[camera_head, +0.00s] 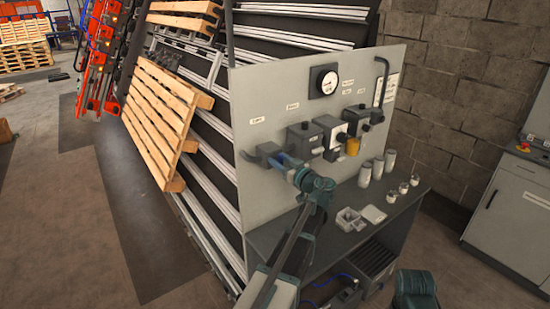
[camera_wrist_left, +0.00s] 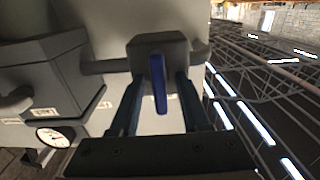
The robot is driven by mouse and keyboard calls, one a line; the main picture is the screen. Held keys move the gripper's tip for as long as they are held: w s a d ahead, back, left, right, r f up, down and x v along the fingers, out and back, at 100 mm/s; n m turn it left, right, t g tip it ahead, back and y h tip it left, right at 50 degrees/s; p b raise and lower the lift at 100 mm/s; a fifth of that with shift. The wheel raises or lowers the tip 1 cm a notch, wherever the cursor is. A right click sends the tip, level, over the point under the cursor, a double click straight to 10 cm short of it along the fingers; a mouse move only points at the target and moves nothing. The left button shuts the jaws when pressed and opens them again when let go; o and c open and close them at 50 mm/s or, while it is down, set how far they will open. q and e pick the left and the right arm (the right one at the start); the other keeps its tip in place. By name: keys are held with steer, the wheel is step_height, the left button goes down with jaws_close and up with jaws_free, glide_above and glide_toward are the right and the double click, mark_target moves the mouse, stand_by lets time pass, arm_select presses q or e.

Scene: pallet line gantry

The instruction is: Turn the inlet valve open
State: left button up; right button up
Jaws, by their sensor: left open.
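The inlet valve is a dark grey block (camera_wrist_left: 158,52) on a pipe, with a blue lever handle (camera_wrist_left: 158,84) that hangs downward in the left wrist view. In the head view the valve body (camera_head: 268,151) sits at the left end of the upright grey panel, and my gripper partly hides its handle. My left gripper (camera_wrist_left: 160,98) is open, with one finger on each side of the blue handle and a gap to both. It also shows in the head view (camera_head: 286,164), reaching up to the valve. My right gripper is not in view.
The panel (camera_head: 252,202) carries a round gauge (camera_head: 329,81) and more dark fittings to the right of the valve. A bench (camera_head: 390,220) below holds several cups and a small tray (camera_head: 350,219). A wooden pallet (camera_head: 160,106) leans on the rack at left.

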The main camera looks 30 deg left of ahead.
arm_select(q)
steer(key=shift+w+a, duration=0.25)
steer(key=shift+a, duration=0.4)
jaws_close()
